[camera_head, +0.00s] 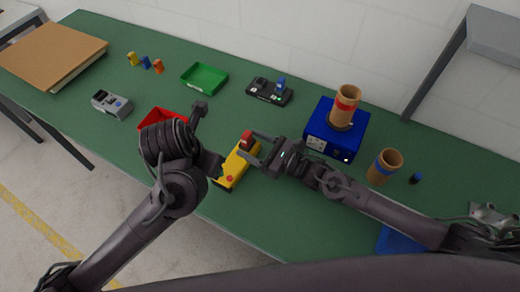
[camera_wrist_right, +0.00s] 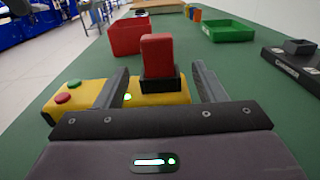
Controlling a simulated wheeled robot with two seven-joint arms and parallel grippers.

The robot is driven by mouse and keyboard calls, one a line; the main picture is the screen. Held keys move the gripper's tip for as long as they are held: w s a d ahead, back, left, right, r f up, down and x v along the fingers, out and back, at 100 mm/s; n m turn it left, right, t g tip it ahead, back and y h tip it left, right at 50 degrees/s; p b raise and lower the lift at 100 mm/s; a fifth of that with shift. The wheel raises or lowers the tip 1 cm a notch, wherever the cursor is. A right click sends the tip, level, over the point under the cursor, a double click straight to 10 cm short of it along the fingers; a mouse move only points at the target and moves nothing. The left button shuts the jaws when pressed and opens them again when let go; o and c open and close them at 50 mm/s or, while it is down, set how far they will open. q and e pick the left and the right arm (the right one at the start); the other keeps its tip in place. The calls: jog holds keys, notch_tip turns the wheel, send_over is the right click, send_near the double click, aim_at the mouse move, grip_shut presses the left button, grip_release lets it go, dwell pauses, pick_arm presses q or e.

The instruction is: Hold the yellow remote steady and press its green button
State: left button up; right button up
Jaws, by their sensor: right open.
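The yellow remote (camera_head: 235,168) lies on the green table near its front edge. In the right wrist view the yellow remote (camera_wrist_right: 91,94) has a green button (camera_wrist_right: 74,84) and a red button (camera_wrist_right: 62,99) at its left end. A red block in a black collar (camera_wrist_right: 158,55) stands up from its other end. My right gripper (camera_wrist_right: 162,82) is open, with a finger on either side of the red block; I cannot tell whether they touch it. My left gripper (camera_head: 206,139) is left of the remote; its jaw gap is unclear.
A red bin (camera_head: 160,117) is behind my left arm. A green tray (camera_head: 205,77), a black device (camera_head: 269,91) and a grey device (camera_head: 112,104) lie farther back. A blue box (camera_head: 336,130) with a cardboard tube and another tube (camera_head: 385,166) stand on the right.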

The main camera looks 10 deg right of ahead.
jog(key=shift+x, duration=1.1)
jog(key=c, duration=1.2)
pick_arm(q)
grip_shut()
pick_arm(e)
jog(key=shift+c, duration=0.2)
